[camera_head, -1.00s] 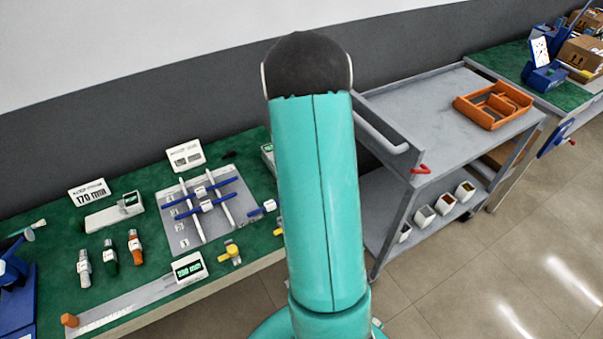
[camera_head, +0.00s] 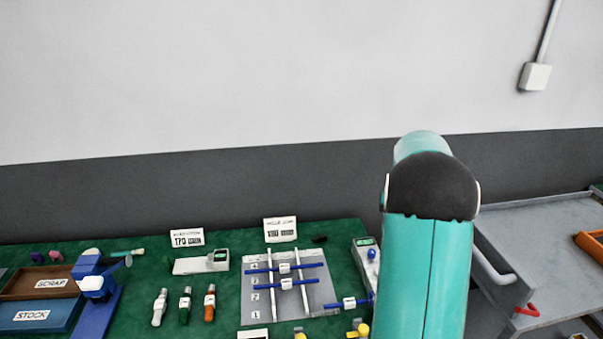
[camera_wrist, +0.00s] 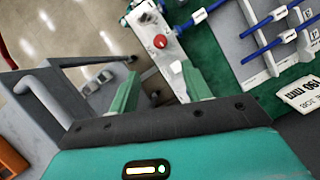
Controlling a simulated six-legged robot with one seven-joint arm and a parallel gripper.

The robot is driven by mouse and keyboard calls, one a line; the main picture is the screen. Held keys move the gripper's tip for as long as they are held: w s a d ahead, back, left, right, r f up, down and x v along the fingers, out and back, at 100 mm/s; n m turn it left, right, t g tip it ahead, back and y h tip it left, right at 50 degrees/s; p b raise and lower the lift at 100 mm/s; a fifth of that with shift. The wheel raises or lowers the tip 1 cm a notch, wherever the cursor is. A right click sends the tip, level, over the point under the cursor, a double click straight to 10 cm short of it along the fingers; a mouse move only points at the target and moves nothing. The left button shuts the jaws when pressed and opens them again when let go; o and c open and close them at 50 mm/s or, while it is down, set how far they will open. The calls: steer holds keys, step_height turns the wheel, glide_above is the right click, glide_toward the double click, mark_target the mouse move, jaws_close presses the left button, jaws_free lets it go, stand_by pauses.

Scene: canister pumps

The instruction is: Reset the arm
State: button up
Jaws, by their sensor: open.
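My gripper (camera_wrist: 160,88) shows in the wrist view with its two green fingers apart and nothing between them. Beyond the fingers are a light-grey device with a red knob (camera_wrist: 159,41) and the tiled floor. My teal arm with its black joint rises at the right of the head view. My gripper is not visible in the head view.
The green workbench (camera_head: 130,265) holds a grey rack plate (camera_head: 262,312) with blue rods, several small bottles, sign cards, and SCRAP (camera_head: 50,284) and STOCK (camera_head: 32,316) bins at left. A grey cart (camera_head: 545,235) with an orange tray (camera_head: 592,243) stands at right.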

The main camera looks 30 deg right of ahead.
steer(key=s+a+r+n+t+h, duration=0.1)
steer(key=a+r+n+t, duration=0.1)
steer(key=a+r, duration=0.5)
steer(key=a+r+n+t+h, duration=0.1)
steer(key=a+r+t, duration=0.15)
steer(key=a, duration=0.85)
steer(key=s+a+n+t, duration=0.2)
steer(key=s+a, duration=0.4)
steer(key=a, duration=0.2)
steer(key=s+a+r+n+t, duration=0.1)
steer(key=s+a+n+t, duration=0.1)
steer(key=s+a, duration=0.3)
steer(key=shift+s+a+r+n+h, duration=0.15)
steer(key=shift+s+a+n+h, duration=0.2)
steer(key=shift+a, duration=1.4)
